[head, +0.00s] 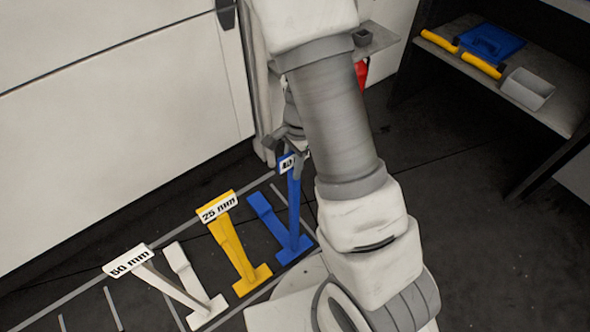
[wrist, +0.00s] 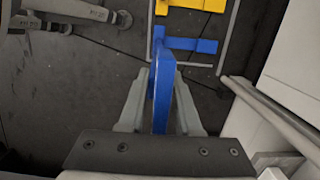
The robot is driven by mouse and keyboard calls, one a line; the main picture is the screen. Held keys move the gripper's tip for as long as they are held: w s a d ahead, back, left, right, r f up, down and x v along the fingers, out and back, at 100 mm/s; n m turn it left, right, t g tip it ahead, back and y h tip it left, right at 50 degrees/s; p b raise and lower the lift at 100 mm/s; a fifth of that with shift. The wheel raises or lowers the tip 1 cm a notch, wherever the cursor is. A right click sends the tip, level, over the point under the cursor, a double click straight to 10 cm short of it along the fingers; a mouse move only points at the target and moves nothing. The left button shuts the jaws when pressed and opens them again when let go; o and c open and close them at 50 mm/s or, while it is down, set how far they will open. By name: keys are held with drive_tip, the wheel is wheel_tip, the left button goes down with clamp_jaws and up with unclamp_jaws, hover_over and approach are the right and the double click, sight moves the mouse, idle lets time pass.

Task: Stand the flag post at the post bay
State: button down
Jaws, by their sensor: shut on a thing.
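A blue flag post (head: 294,205) with a white label stands upright in the head view, its foot at the floor in the right part of the marked bays. My gripper (head: 293,146) is shut on its upper part, just under or beside the label, which is partly hidden. In the wrist view my gripper (wrist: 161,95) has its fingers on both sides of the blue post (wrist: 161,80). I cannot tell whether the foot touches the floor. The post bay (head: 75,296) is a row of slots painted on the dark floor in pale lines.
A yellow post labelled 25 mm (head: 229,248) and a white post labelled 50 mm (head: 182,291) stand to the left of the blue one. A pale wall panel (head: 110,90) rises behind. A shelf (head: 480,55) with tools and a grey bin (head: 528,88) is at upper right.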

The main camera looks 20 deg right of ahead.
drive_tip(key=shift+w+f, duration=0.1)
drive_tip(key=shift+f, duration=0.35)
drive_tip(key=shift+f, duration=0.2)
drive_tip(key=c, duration=0.6)
unclamp_jaws()
drive_tip(key=shift+r, duration=0.1)
